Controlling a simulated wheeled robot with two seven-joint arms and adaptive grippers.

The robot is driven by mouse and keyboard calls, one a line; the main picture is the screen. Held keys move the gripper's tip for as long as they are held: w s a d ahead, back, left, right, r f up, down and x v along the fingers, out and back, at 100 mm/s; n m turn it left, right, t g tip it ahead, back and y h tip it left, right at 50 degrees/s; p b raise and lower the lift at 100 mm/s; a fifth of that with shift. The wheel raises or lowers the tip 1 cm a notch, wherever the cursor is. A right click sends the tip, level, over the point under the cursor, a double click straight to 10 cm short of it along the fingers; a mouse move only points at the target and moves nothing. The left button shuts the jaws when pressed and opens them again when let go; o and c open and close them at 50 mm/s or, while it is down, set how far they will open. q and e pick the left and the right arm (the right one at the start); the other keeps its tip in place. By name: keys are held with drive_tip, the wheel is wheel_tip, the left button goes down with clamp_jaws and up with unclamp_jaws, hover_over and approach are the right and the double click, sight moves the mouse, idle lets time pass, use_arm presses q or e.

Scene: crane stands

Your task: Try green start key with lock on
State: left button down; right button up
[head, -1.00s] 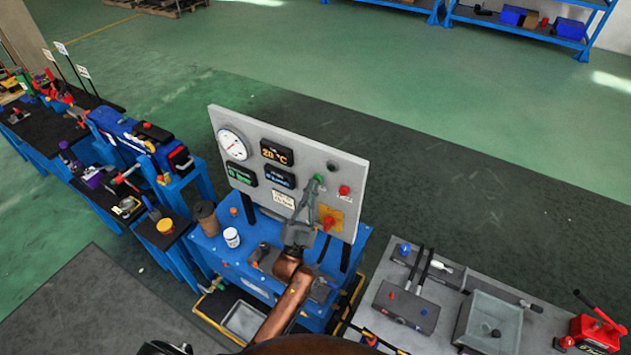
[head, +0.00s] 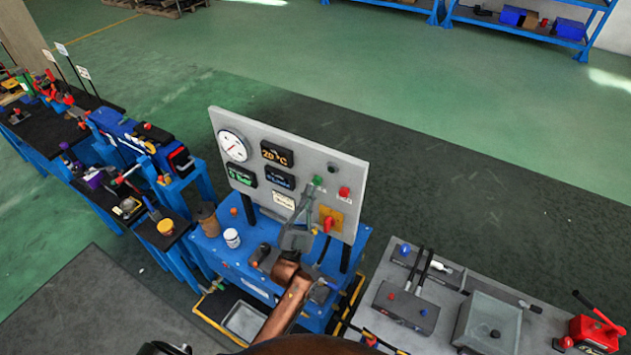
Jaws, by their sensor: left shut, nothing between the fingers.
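The grey control panel (head: 330,163) stands upright at the back of a blue bench (head: 222,248). The green start key (head: 318,180) is on its right half, left of a red button (head: 344,191). A red handle (head: 328,224) sits on a yellow plate (head: 341,216) below; it looks like the lock switch, but its label is too small to read. My left gripper (head: 308,189) is in front of the panel, fingers up, just below and left of the green key. It is shut and empty, and a small gap to the key shows. My right gripper is not in view.
A white jar (head: 232,238) and a brown cup (head: 207,217) stand on the bench left of my arm. Green floor behind the panel is clear.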

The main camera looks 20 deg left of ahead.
use_arm(q)
drive_tip(key=shift+s, duration=0.1)
drive_tip(key=s, duration=0.1)
drive_tip(key=s+p, duration=0.1)
drive_tip(key=s, duration=0.3)
drive_tip(key=shift+a+p, duration=0.3)
drive_tip(key=shift+a, duration=0.05)
idle(0.8)
